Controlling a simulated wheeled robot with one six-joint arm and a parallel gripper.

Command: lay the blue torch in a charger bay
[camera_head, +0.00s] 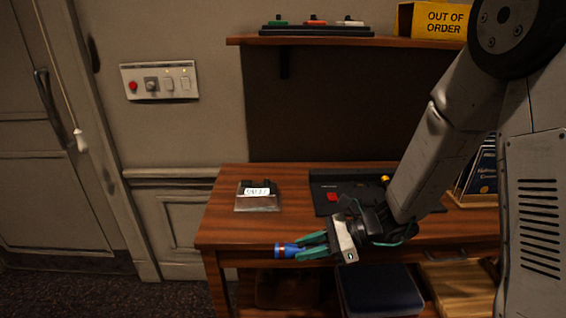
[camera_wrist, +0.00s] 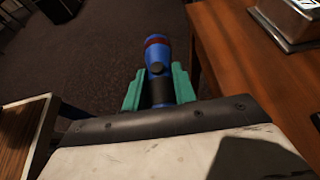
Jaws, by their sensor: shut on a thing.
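The blue torch (camera_head: 288,250) is held by my gripper (camera_head: 313,245), whose green fingers are shut on it. In the wrist view the blue torch (camera_wrist: 157,52), with a dark red band near its far end, sticks out beyond my gripper (camera_wrist: 158,90). A dark button faces the camera. The torch appears in front of the desk's front edge, with carpet behind it. A long black base (camera_head: 317,33) on the wall shelf carries green, red and white pieces; I cannot tell for sure whether it is the charger. No empty bay is clearly visible.
The wooden desk (camera_head: 225,222) bears a metal box with a label (camera_head: 257,196) and a black console (camera_head: 327,205). The wall shelf (camera_head: 250,41) also holds a yellow "out of order" sign (camera_head: 432,20). Bare desk top lies around the metal box.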

